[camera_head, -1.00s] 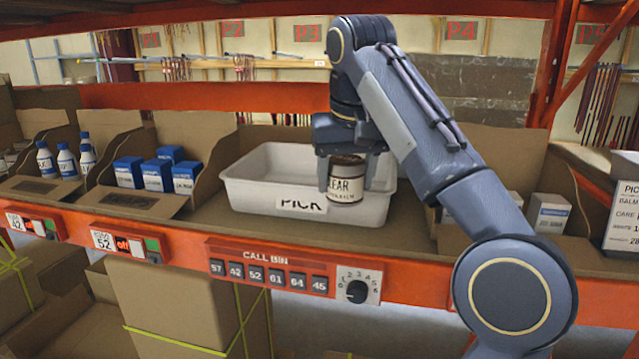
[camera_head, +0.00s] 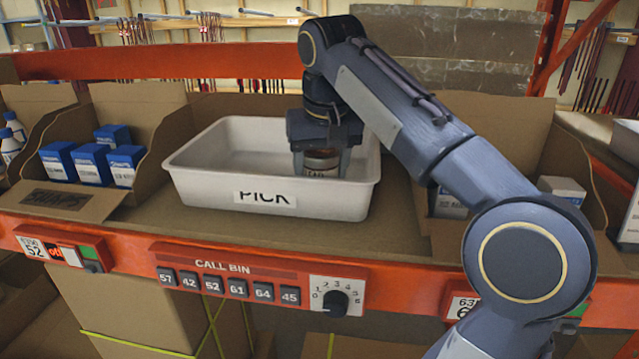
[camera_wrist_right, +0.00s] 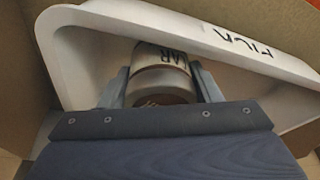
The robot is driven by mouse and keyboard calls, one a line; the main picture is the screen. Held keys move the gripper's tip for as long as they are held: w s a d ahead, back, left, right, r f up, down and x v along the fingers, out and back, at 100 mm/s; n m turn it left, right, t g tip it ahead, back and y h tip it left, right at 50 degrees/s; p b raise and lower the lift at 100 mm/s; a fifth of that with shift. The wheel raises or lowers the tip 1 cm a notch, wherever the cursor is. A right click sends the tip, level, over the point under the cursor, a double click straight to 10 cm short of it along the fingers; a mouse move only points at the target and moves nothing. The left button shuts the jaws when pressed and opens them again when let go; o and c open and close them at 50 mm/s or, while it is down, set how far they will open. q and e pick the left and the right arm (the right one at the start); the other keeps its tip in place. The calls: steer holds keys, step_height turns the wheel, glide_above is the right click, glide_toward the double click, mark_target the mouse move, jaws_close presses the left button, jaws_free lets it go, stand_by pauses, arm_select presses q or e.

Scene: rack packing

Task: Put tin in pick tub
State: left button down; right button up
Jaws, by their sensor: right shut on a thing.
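The tin (camera_head: 321,163) is a short round can with a brown top and a pale label with dark letters. My right gripper (camera_head: 320,165) is shut on it, with a finger on each side, inside the rim of the white pick tub (camera_head: 268,201). The tub is marked PICK on its front wall. In the right wrist view, the tin (camera_wrist_right: 161,75) sits between the two fingers, with the tub wall (camera_wrist_right: 225,40) beyond it. The tin's base is hidden behind the tub's front wall, so I cannot tell whether it touches the floor. My left gripper is not in view.
Cardboard bins with blue boxes (camera_head: 91,163) stand left of the tub. A bin with white boxes (camera_head: 562,188) is at the right, partly behind my arm. An orange shelf edge (camera_head: 405,283) with a call-bin panel (camera_head: 230,285) runs along the front. The tub's left part is empty.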

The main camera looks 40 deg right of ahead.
mark_target(324, 156)
step_height(324, 156, down, 3)
steer(key=shift+s+f, duration=0.1)
steer(key=shift+f, duration=0.2)
steer(key=shift+f, duration=0.1)
steer(key=o, duration=0.8)
steer(key=shift+c, duration=0.2)
steer(key=v, duration=0.7)
steer(key=shift+r, duration=0.4)
